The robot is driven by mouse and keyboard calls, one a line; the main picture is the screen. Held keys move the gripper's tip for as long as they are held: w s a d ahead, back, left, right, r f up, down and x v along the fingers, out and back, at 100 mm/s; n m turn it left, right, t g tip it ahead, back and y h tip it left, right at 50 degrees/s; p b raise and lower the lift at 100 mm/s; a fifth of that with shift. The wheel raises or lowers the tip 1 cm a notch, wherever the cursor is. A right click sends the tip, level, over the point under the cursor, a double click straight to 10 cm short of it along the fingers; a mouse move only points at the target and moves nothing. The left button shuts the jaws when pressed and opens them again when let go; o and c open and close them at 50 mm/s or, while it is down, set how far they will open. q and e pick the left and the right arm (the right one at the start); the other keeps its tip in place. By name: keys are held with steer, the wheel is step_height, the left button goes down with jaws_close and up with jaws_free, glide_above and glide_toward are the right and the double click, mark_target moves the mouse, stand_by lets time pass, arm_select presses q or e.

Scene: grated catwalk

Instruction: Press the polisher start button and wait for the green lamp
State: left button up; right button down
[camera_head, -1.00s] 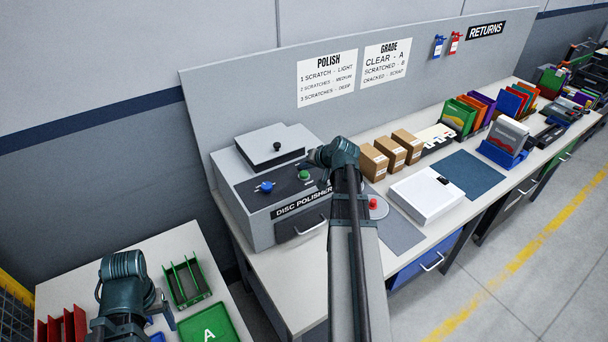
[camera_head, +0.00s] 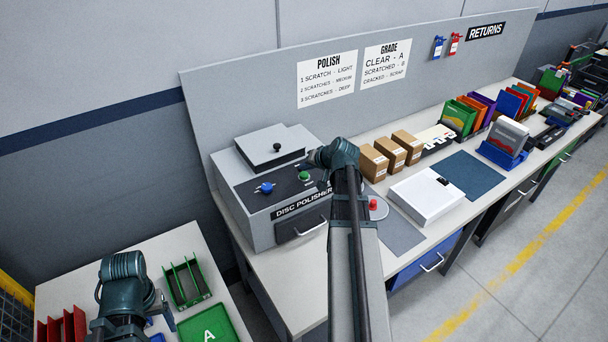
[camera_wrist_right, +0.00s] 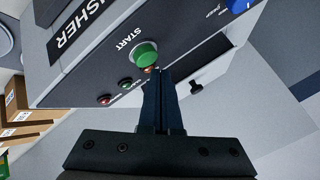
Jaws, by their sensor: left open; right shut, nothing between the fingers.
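The disc polisher (camera_head: 262,228) is a grey box on the bench with a dark sloped panel. Its green START button (camera_head: 304,176) stands on that panel, and it shows large in the right wrist view (camera_wrist_right: 146,53). Several small lamps sit in a row by the button; one lamp (camera_wrist_right: 104,98) looks dull red, and I see no lit green one. My right gripper (camera_wrist_right: 158,72) is shut and empty, its tips right beside the button's edge; I cannot tell whether they touch. My left gripper (camera_head: 163,314) is open over the left table, partly hidden by its wrist.
A blue knob (camera_head: 265,187) is left of the button. A red button (camera_head: 373,204) sits on a round base right of the polisher. Cardboard boxes (camera_head: 390,150) and a white case (camera_head: 426,196) stand further right. A green tray (camera_head: 222,318) and a green rack (camera_head: 186,282) are on the left table.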

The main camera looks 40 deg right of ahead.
mark_target(306, 176)
steer(key=shift+f, duration=0.1)
stand_by(0.6)
steer(key=shift+f+b, duration=0.3)
steer(key=shift+b, duration=0.15)
steer(key=shift+f+b, duration=0.8)
steer(key=shift+f, duration=0.05)
stand_by(0.8)
steer(key=shift+r, duration=0.1)
steer(key=shift+r+p, duration=1.2)
steer(key=shift+p, duration=0.05)
step_height(306, 176, up, 5)
steer(key=p, duration=0.5)
